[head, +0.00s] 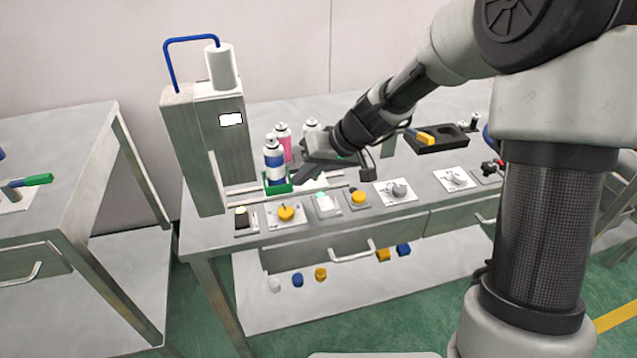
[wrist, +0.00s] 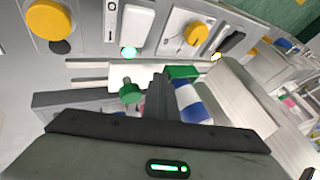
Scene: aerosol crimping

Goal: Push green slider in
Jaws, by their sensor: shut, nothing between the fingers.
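The wrist view shows the slider's green holder (wrist: 184,72), the can (wrist: 190,108) and a green knob (wrist: 130,92) on a pale plate. My gripper (head: 298,179) is shut and empty, just right of the slider in the head view. In the wrist view its fingers (wrist: 158,82) lie between the knob and the holder; whether they touch either is unclear. The slider's right part is partly hidden by my gripper.
The machine (head: 208,140) stands left of the slider. Pink (head: 284,140) and white (head: 312,128) cans stand behind. Knobs and switches, including a yellow knob (head: 286,213), line the table's front edge. A black tray (head: 436,138) is at the back right.

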